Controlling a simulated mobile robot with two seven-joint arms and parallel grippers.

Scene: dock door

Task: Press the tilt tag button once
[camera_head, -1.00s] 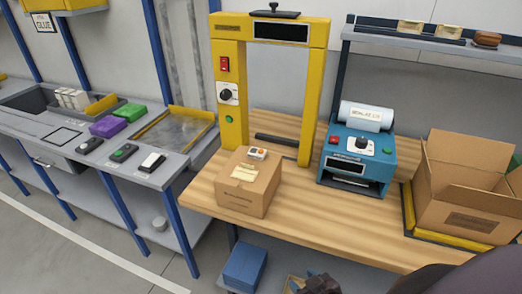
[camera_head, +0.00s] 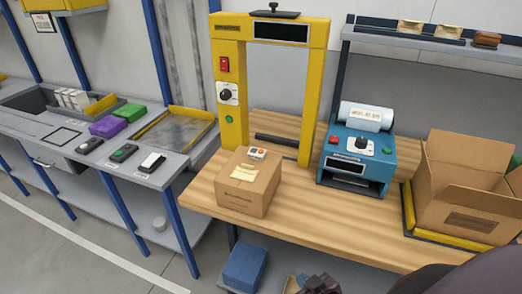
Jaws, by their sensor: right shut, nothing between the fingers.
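The tilt tag (camera_head: 258,153) is a small white piece with an orange button on it. It sits on the top of a closed cardboard box (camera_head: 245,196), near the box's back edge. The box stands on the left part of the wooden table. My right gripper (camera_head: 320,284) is a dark shape at the bottom edge, in front of the table and well apart from the tag. It is shut and empty, and partly cut off by the frame. My left gripper is out of view.
A yellow frame (camera_head: 229,95) with switches stands behind the box. A blue label printer (camera_head: 375,165) stands right of it. An open carton (camera_head: 460,205) is at the right. The table (camera_head: 320,225) between box and carton is clear. A blue bin (camera_head: 244,265) is below.

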